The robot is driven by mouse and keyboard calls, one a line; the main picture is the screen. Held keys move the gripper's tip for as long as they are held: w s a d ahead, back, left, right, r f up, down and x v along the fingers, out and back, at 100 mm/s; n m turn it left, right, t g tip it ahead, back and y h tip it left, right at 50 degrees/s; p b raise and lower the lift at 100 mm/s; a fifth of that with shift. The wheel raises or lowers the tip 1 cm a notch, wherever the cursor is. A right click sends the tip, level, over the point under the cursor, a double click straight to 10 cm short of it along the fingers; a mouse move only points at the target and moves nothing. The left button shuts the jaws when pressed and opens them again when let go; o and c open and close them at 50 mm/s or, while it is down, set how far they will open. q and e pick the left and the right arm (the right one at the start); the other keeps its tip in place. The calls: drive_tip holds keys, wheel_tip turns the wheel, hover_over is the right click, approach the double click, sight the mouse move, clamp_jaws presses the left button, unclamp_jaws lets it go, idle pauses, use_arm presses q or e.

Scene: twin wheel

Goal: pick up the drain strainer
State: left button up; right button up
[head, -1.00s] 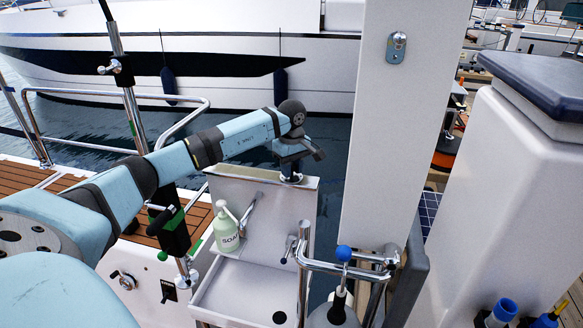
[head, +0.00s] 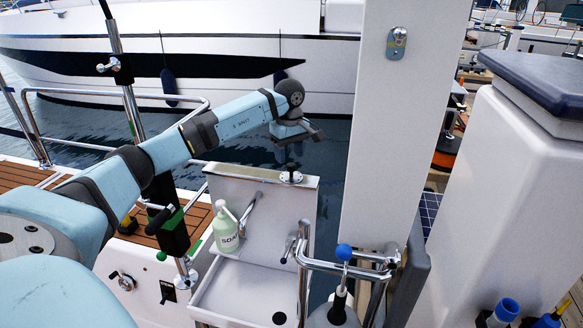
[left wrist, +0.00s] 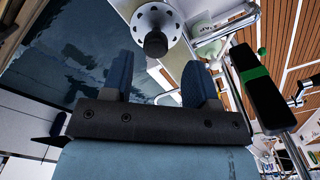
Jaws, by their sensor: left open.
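The drain strainer, a round metal disc with a dark knob (head: 291,173), lies on the ledge at the top of the white sink unit's back panel. In the left wrist view its holed disc (left wrist: 170,14) shows at the top, knob toward my gripper and beyond the fingertips. My left gripper (head: 299,137) is above the strainer in the head view, clear of it. In the left wrist view its two blue fingers (left wrist: 160,68) stand apart with nothing between them. My right gripper is not in view.
A green soap bottle (head: 226,228) and a tap stand by the white sink basin (head: 245,290). A white post (head: 395,130) rises right of the ledge. A steel rail with a blue knob (head: 344,252) is in front. Open water lies behind the ledge.

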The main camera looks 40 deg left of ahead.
sight(291, 164)
use_arm(q)
wheel_tip(291, 164, up, 8)
drive_tip(key=shift+o, duration=0.4)
drive_tip(key=shift+a+r, duration=0.2)
drive_tip(key=shift+h, duration=0.9)
drive_tip(key=f, duration=0.5)
drive_tip(key=a+f, duration=0.1)
drive_tip(key=f, duration=0.2)
drive_tip(key=shift+w+p, duration=0.15)
drive_tip(key=shift+p, duration=0.2)
drive_tip(key=f, duration=0.1)
drive_tip(key=d+f, duration=0.1)
drive_tip(key=f, duration=0.3)
drive_tip(key=shift+w+d+f+p, duration=0.1)
drive_tip(key=shift+d+p, duration=0.15)
drive_tip(key=shift+p, duration=0.1)
drive_tip(key=shift+f, duration=0.3)
drive_tip(key=shift+c, duration=0.3)
drive_tip(key=c, duration=1)
